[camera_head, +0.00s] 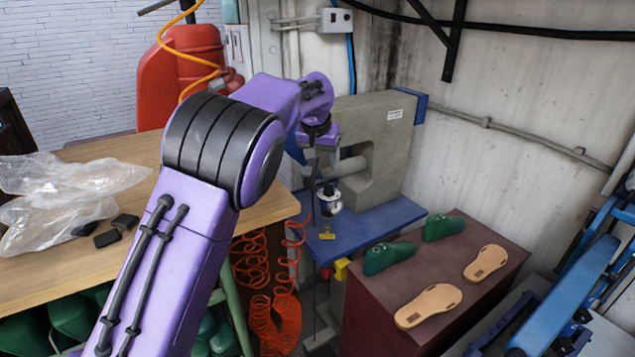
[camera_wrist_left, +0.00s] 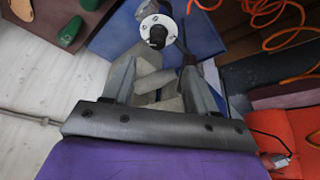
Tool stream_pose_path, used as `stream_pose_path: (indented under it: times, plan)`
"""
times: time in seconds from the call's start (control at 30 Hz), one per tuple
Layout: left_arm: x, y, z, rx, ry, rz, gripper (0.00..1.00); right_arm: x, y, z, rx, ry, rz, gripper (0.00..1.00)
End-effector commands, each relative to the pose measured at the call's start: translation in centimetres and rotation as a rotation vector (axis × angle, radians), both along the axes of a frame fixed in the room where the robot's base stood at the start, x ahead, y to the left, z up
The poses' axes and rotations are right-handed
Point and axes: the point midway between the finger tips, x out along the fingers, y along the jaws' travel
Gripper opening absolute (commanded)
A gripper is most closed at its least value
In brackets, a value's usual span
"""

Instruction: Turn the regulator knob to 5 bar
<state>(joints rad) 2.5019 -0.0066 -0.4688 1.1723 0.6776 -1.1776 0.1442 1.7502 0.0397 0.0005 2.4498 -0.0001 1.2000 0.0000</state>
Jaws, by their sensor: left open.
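The regulator (camera_head: 329,205) stands at the front edge of the blue table, beside the grey press. It has a pale round body with a dark knob (camera_head: 328,189) on top. In the left wrist view the dark knob (camera_wrist_left: 157,37) sits at the middle of a white ring (camera_wrist_left: 147,23). My left gripper (camera_head: 317,160) is just above the regulator, partly hidden by its own wrist. In the left wrist view my left gripper (camera_wrist_left: 158,70) has its two fingers apart and empty, with the knob beyond their tips. The gauge reading is too small to tell. My right gripper is not seen.
The grey press (camera_head: 385,150) stands behind the regulator on the blue table (camera_head: 385,222). A maroon cabinet (camera_head: 440,262) at right carries green lasts and tan soles. Orange coiled hoses (camera_head: 268,300) hang below. A wooden bench (camera_head: 60,270) with plastic bags is at left.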

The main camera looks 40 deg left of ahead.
Motion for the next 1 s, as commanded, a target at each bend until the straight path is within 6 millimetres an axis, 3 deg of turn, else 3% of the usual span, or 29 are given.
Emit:
stream_pose_path:
  times: [0.4, 0.57, 0.8, 0.97, 1.0]
  plan:
    - [3.0, 1.0, -7.7, 0.002, 0.005, 0.002, 0.57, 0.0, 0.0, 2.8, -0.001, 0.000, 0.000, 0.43]
    - [3.5, 1.1, -9.0, 0.002, 0.003, 0.000, 0.57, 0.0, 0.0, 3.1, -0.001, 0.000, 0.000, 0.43]
    - [3.5, 1.1, -9.2, 0.003, 0.002, 0.000, 0.57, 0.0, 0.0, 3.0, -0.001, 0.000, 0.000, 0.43]
    - [3.5, 1.1, -9.2, 0.003, 0.002, 0.000, 0.05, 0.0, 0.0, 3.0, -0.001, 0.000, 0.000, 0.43]
    - [3.5, 1.1, -9.2, 0.003, 0.002, 0.000, 0.03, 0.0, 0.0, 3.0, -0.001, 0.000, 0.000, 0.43]
